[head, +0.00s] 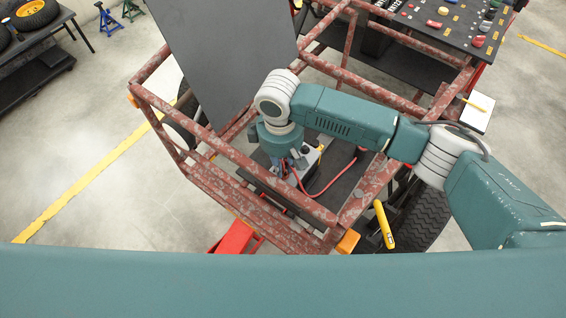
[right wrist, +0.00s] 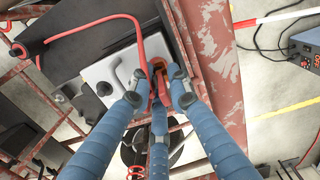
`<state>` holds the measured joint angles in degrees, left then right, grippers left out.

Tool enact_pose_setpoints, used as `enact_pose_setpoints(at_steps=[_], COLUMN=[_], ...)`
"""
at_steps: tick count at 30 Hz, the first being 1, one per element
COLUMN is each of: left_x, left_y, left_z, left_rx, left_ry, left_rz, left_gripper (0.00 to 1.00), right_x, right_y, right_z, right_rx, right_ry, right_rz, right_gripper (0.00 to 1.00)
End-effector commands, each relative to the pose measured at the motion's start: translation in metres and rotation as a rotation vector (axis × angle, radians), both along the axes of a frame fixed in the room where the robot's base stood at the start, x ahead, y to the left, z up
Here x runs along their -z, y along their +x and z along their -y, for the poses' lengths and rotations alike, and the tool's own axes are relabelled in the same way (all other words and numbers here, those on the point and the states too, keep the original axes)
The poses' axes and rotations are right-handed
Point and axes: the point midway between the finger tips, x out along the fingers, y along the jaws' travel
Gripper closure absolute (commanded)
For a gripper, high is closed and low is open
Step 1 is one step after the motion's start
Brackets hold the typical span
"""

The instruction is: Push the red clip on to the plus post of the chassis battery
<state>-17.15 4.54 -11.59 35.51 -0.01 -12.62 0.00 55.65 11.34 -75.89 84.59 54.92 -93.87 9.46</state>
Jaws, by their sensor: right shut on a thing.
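My right gripper (head: 284,168) reaches down inside the rusty red chassis frame (head: 232,150) at the battery. In the right wrist view its blue fingers (right wrist: 158,92) are shut on the red clip (right wrist: 157,66), at the right edge of the pale grey battery (right wrist: 118,68). A black round post or cap (right wrist: 104,88) stands bare on the battery's left part. The plus post is not visible; the fingers and clip cover that spot, so I cannot tell whether the clip touches it. A red cable (right wrist: 95,22) loops away from the clip. My left gripper is not in view.
Frame tubes surround the battery closely, with a rusty beam (right wrist: 210,45) right beside the fingers. A dark panel (head: 225,55) stands behind. A red jack (head: 235,237) sits on the floor in front.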

Motion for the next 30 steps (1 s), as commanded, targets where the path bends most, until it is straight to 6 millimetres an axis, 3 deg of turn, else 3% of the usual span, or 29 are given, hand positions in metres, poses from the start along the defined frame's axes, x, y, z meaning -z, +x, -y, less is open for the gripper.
enact_pose_setpoints(at_steps=[30], left_x=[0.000], left_y=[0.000], left_z=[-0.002], left_rx=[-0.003], left_ry=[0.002], left_rz=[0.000], left_gripper=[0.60], right_x=[0.011], right_y=[0.000], right_z=[-0.001], right_rx=[0.000], right_ry=[0.001], right_rz=[0.001], right_gripper=[1.00])
